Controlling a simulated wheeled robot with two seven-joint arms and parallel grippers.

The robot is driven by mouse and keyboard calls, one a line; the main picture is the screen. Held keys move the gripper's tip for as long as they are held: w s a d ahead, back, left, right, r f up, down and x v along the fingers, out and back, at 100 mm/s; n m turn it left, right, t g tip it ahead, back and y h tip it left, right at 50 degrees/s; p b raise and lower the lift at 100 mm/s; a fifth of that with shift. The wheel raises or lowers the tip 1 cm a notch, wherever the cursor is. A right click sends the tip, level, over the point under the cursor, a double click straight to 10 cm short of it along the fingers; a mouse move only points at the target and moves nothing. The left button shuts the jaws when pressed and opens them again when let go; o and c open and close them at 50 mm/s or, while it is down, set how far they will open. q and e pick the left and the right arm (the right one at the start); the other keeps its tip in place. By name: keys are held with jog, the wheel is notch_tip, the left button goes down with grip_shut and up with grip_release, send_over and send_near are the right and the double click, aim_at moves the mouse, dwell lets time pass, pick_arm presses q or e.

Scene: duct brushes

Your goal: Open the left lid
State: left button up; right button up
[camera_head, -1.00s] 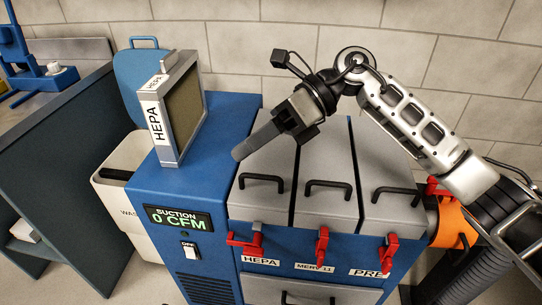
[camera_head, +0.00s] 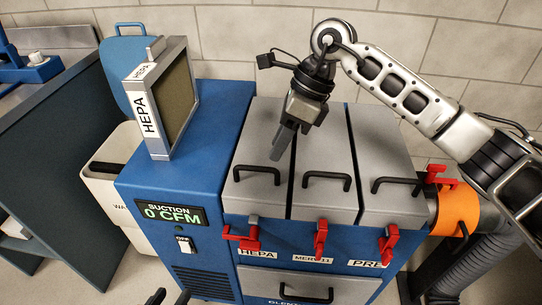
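The left lid (camera_head: 256,140) is grey, lies shut on the blue cabinet and has a black bar handle (camera_head: 256,172). The red latch (camera_head: 242,238) below it, above the HEPA label, points sideways, unlike the other two. My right gripper (camera_head: 281,147), on the arm from the right, points down over the lid just behind the handle. Its finger spacing is unclear, and I cannot tell whether it touches the handle. Dark tips at the bottom edge may be my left gripper (camera_head: 169,297); the rest is out of frame.
The middle lid (camera_head: 325,150) and right lid (camera_head: 380,150) are shut, with red latches (camera_head: 320,240) below. A HEPA filter (camera_head: 165,100) stands on the blue suction unit, left of the lids. A white waste bin (camera_head: 105,185) stands further left. A brick wall is behind.

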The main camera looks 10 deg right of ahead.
pick_arm(q)
jog(key=shift+f, duration=0.1)
pick_arm(e)
jog(key=shift+x, duration=2.2)
jog(key=shift+c, duration=0.3)
grip_shut()
jog(key=shift+r, duration=0.1)
